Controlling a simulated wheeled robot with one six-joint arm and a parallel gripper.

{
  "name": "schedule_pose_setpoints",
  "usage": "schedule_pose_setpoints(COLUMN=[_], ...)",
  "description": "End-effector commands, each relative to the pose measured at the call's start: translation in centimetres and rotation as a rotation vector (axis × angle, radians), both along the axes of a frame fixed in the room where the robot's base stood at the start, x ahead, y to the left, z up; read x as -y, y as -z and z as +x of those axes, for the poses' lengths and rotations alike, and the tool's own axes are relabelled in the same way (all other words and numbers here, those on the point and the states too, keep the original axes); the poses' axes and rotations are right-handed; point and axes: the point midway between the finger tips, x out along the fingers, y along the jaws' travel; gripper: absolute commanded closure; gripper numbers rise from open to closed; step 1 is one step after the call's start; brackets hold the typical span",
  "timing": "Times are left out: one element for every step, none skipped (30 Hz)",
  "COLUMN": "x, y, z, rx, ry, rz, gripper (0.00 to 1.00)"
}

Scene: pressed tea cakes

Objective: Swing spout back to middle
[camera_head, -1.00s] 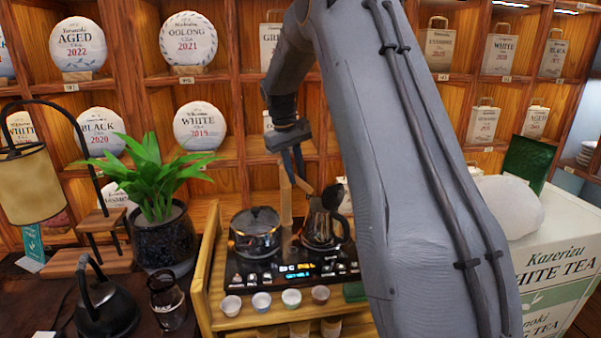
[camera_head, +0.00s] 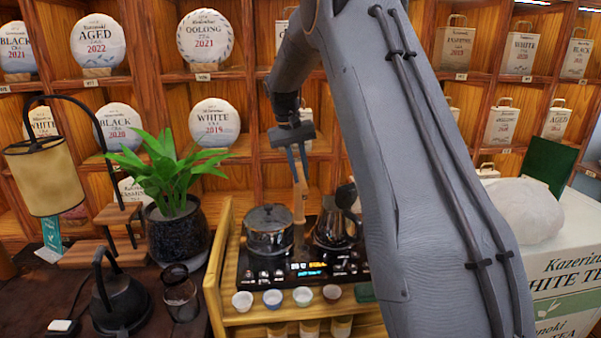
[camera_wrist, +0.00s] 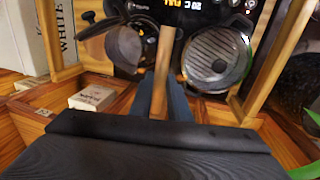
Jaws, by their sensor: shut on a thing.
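The tan-brown spout (camera_head: 299,203) rises at the rear of the black tea stove (camera_head: 316,268), between a lidded pot (camera_head: 269,232) on the left and a dark kettle (camera_head: 334,228) on the right. My gripper (camera_head: 298,172) reaches down from above, its blue-grey fingers shut on the upper part of the spout. In the wrist view the spout (camera_wrist: 163,62) runs between the fingers toward the stove, with the ribbed glass-like pot lid (camera_wrist: 213,58) on the right and the kettle (camera_wrist: 124,47) on the left.
Several small cups (camera_head: 303,296) line the wooden stand's front edge. A potted plant (camera_head: 178,225) and a black kettle (camera_head: 119,297) stand left. Shelves with tea cakes (camera_head: 214,123) rise close behind. A white tea box (camera_head: 568,255) is at the right.

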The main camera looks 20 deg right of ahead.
Motion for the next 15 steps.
schedule_pose_setpoints(x=[0.01, 0.01, 0.01, 0.01, 0.02, 0.01, 0.02, 0.02, 0.02, 0.03, 0.03, 0.04, 0.04, 0.04, 0.04], y=[-0.26, -0.26, -0.26, -0.26, -0.25, -0.23, -0.21, -0.19, -0.17, -0.15, -0.14, -0.13, -0.12, -0.11, -0.14], z=[0.19, 0.19, 0.19, 0.19, 0.19, 0.17, 0.16, 0.15, 0.13, 0.12, 0.11, 0.09, 0.09, 0.08, 0.08], rx=[0.007, 0.007, 0.007, 0.008, 0.007, 0.007, 0.006, 0.006, 0.005, 0.005, 0.004, 0.004, 0.004, 0.003, 0.003], ry=[-0.001, -0.001, -0.001, -0.003, -0.002, -0.002, -0.002, -0.002, -0.002, -0.002, -0.002, -0.002, -0.002, -0.002, -0.002], rz=[-0.001, -0.001, -0.001, -0.001, -0.001, -0.001, -0.001, -0.001, -0.001, -0.001, -0.001, -0.001, -0.001, -0.001, -0.001], gripper=[1.0, 1.0, 1.0, 0.81, 0.76, 0.69, 0.65, 0.65, 0.65, 0.65, 0.65, 0.65, 0.65, 0.65, 0.65])
